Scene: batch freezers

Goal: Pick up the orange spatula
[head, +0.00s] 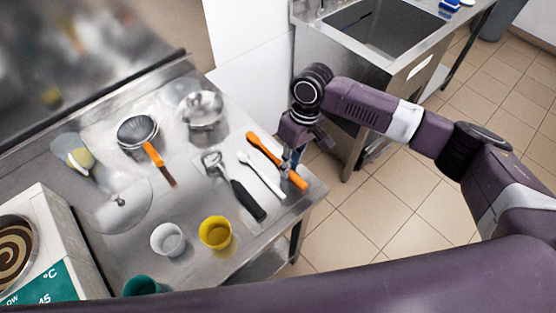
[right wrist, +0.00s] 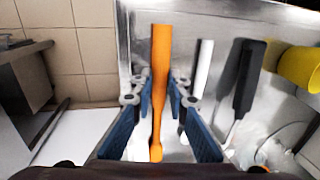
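The orange spatula (head: 265,149) lies on the steel table near its right edge, beside a white-handled spoon (head: 262,176). My right gripper (head: 293,158) is over the spatula's near part and hides some of it. In the right wrist view the spatula (right wrist: 160,55) runs lengthwise between the two blue finger pads of my right gripper (right wrist: 161,95). The fingers are apart, one on each side of it, with narrow gaps showing. My left gripper is not in view.
A black-handled scoop (head: 247,200) lies left of the spoon. A yellow cup (head: 215,232), a white cup (head: 167,239), a steel bowl (head: 201,108) and another orange-handled tool (head: 154,154) are farther left. A sink (head: 385,28) stands behind my right arm.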

